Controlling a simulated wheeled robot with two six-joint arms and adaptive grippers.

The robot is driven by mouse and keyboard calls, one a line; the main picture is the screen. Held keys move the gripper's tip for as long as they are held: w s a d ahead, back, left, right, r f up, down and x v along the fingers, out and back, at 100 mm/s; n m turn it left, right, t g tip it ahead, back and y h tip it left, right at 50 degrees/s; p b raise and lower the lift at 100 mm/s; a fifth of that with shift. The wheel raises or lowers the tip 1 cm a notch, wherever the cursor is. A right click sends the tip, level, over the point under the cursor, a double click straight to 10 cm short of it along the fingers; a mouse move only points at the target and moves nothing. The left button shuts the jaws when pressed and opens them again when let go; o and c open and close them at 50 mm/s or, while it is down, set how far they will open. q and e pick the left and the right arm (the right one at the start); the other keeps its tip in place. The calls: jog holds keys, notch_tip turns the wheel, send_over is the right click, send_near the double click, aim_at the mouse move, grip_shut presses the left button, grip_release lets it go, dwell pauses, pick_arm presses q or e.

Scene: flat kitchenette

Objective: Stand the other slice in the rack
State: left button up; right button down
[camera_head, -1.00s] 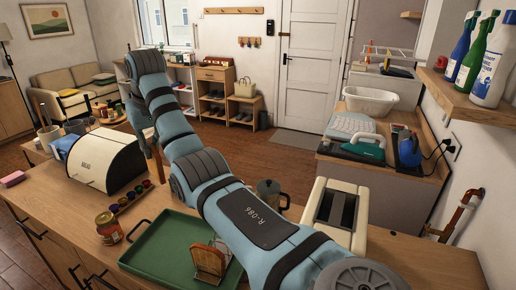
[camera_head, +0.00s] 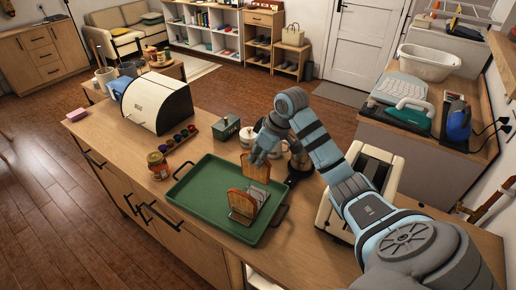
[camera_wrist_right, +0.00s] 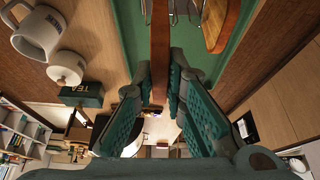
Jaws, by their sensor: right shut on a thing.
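A brown slice of toast (camera_head: 242,204) stands in the wire rack (camera_head: 262,192) on the green tray (camera_head: 190,200). My right gripper (camera_head: 262,153) is shut on another slice (camera_head: 254,168) and holds it upright, at the far end of the rack. In the right wrist view this slice (camera_wrist_right: 160,45) shows edge-on between the two fingers (camera_wrist_right: 159,105), beside the rack's wires (camera_wrist_right: 183,10); the standing slice (camera_wrist_right: 220,22) is to the right. I cannot tell whether the held slice is between the wires or touches the tray. My left gripper is out of view.
A cream toaster (camera_head: 332,214) stands right of the tray, partly behind my right arm. A jar (camera_head: 157,166) and bread bin (camera_head: 155,103) are left.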

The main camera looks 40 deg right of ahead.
send_over(252, 178)
jog(key=s+d, duration=0.1)
jog(key=f, duration=0.4)
jog(key=shift+d+f, duration=0.2)
jog(key=shift+s+f+b, duration=0.15)
jog(key=shift+f+b, duration=0.15)
jog(key=shift+f, duration=0.5)
jog(key=c, duration=1.6)
grip_release()
jog(key=shift+o, duration=0.2)
jog(key=shift+r+p, duration=0.3)
jog(key=shift+r, duration=3.75)
